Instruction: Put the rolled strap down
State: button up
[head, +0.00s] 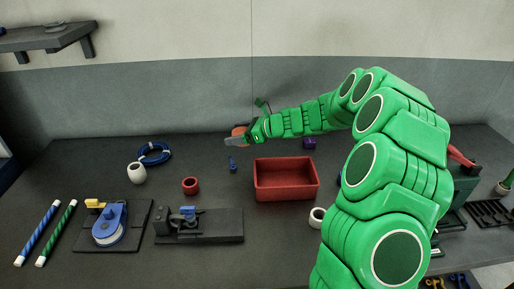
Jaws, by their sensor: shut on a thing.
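My gripper (236,141) is at the end of my green arm, left of the picture's middle, over the back part of the dark bench. It is shut on a small orange thing (239,130), which I take to be the rolled strap. Only part of it shows behind the grey fingers, so its full shape is hidden. It appears to be above the bench top, but the gap below it is hard to judge. A small blue item (233,166) lies on the bench just below it in the picture.
A red open bin (286,197) stands right of the gripper. A blue coil (154,154), a white roll (137,173) and a red roll (190,186) are to the left. Two fixtures (109,226) (199,226) stand in front. Bare bench lies between the red roll and the bin.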

jog(key=s+d, duration=0.1)
jog(key=d, duration=0.7)
send_over(258, 147)
jog(key=s, duration=0.2)
jog(key=f, duration=0.8)
jog(key=shift+w+f, duration=0.25)
jog(key=shift+f, duration=0.05)
jog(key=shift+w+f, duration=0.6)
jog(key=shift+f, duration=0.05)
jog(key=shift+w+f, duration=0.1)
jog(key=shift+f, duration=1.55)
jog(key=shift+f, duration=0.1)
jog(key=o, duration=1)
